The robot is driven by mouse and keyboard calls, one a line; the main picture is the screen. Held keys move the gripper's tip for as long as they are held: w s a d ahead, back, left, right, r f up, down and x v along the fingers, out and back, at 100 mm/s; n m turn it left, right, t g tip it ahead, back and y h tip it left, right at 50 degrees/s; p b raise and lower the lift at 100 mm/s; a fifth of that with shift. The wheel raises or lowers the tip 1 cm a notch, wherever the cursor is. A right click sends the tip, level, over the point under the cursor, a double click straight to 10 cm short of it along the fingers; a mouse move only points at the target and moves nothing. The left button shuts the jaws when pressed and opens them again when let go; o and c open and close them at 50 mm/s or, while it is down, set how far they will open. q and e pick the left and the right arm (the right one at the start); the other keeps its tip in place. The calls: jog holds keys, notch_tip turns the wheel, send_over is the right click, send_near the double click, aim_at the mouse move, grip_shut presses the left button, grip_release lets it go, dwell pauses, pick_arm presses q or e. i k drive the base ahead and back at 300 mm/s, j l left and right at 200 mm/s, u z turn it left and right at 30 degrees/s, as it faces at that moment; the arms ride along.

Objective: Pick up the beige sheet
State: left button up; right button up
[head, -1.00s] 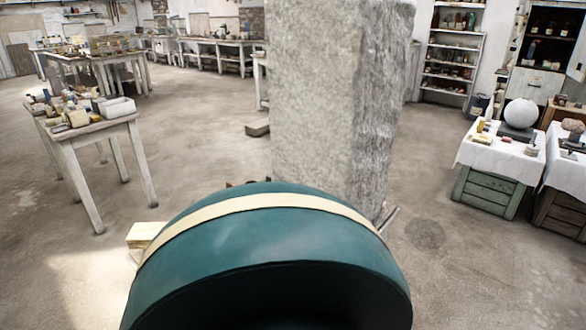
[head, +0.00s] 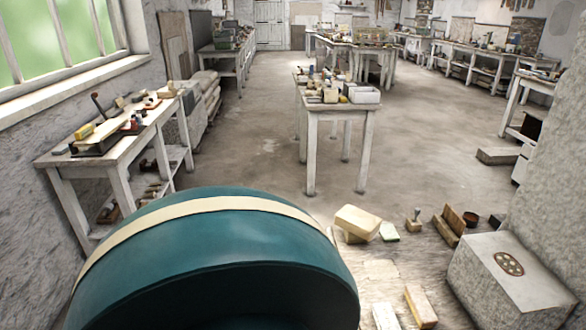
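I cannot pick out a beige sheet for sure. A flat pale patch (head: 381,270) shows on the floor at the lower right of middle; I cannot tell whether it is a sheet or the floor. A thick cream block (head: 357,221) lies above it, with a small pale green-edged block (head: 389,231) to its right. Neither of my grippers is in view. My own teal body hides the lower left and middle.
A worktable with tools (head: 129,137) stands below the window at left. A small table (head: 334,105) stands ahead. A stone block (head: 512,282) and several wooden blocks lie at lower right, by a rough pillar (head: 558,190). The floor between the tables is clear.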

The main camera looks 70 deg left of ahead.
aim_at(364, 225)
jog(key=u, duration=1.85)
jog(key=i+j+z, duration=0.1)
jog(key=z, duration=1.4)
jog(key=j+z, duration=0.9)
jog(key=z, duration=0.15)
jog(key=k+j+z, duration=0.2)
jog(key=j, duration=0.15)
jog(key=j+z, duration=0.2)
jog(key=j, duration=0.15)
jog(key=k+j+z, duration=0.2)
jog(key=j, duration=0.15)
jog(key=k+j, duration=0.15)
jog(key=j, duration=0.2)
jog(key=k+j+z, duration=0.15)
jog(key=j, duration=0.2)
jog(key=k+j, duration=0.1)
jog(key=j, duration=0.2)
jog(key=z, duration=0.05)
